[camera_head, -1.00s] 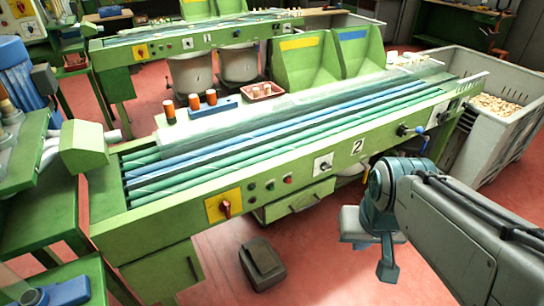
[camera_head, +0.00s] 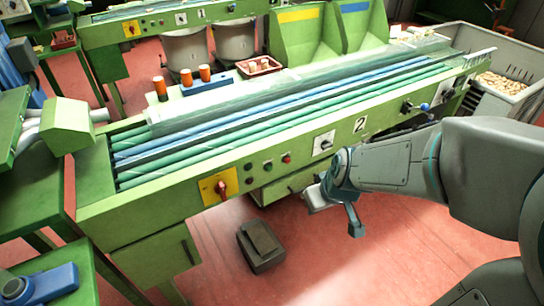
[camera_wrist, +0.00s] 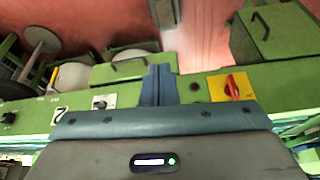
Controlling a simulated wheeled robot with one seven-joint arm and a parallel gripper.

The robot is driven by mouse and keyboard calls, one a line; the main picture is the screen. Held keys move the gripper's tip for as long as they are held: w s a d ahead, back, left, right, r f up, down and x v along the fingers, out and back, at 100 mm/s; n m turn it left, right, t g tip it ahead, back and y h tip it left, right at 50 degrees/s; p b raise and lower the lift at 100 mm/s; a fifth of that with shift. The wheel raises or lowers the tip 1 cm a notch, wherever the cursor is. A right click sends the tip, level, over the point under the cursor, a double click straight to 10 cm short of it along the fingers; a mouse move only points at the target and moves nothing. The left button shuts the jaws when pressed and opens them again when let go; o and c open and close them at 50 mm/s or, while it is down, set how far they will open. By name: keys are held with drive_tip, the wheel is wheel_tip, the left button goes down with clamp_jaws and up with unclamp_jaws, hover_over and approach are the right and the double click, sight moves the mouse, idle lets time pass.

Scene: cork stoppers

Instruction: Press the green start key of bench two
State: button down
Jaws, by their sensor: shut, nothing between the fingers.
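Bench two (camera_head: 165,207) is a long green bench with a white "2" plate (camera_head: 361,124) on its front. A small green key (camera_head: 268,163) sits on that front, left of a red key (camera_head: 287,159) and right of two dark round buttons. My gripper (camera_head: 355,228) hangs in front of the bench, right of and lower than the keys, apart from them and empty. In the wrist view its shut fingers (camera_wrist: 158,72) overlap the bench front, between the white-plated switch and the yellow-plated red switch. The green key cannot be made out there; the fingers may cover it.
A red rotary switch on a yellow plate (camera_head: 221,188) is left of the keys, and a white-plated switch (camera_head: 324,142) is right of them. A dark grey pedal box (camera_head: 260,246) stands on the red floor below. A crate of corks (camera_head: 500,85) is at far right.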

sight(270, 168)
drive_tip(key=w+a+f+n+t+h+b, duration=0.25)
drive_tip(key=w+f+n, duration=0.2)
drive_tip(key=f, duration=0.35)
drive_tip(key=w+a+f+n+t+h+b, duration=0.1)
drive_tip(key=w+f+n+t+h+b, duration=0.2)
drive_tip(key=f+n, duration=0.4)
drive_tip(key=w+a+r+n+t, duration=0.1)
drive_tip(key=w+a+r+n+t+b, duration=0.1)
drive_tip(key=n+t, duration=0.1)
drive_tip(key=w+a+r+n+t+y+b, duration=0.1)
drive_tip(key=n+t, duration=0.1)
drive_tip(key=shift+n+t, duration=0.25)
drive_tip(key=shift+w, duration=0.1)
drive_tip(key=w+a, duration=0.5)
drive_tip(key=w, duration=0.2)
drive_tip(key=shift+b, duration=0.4)
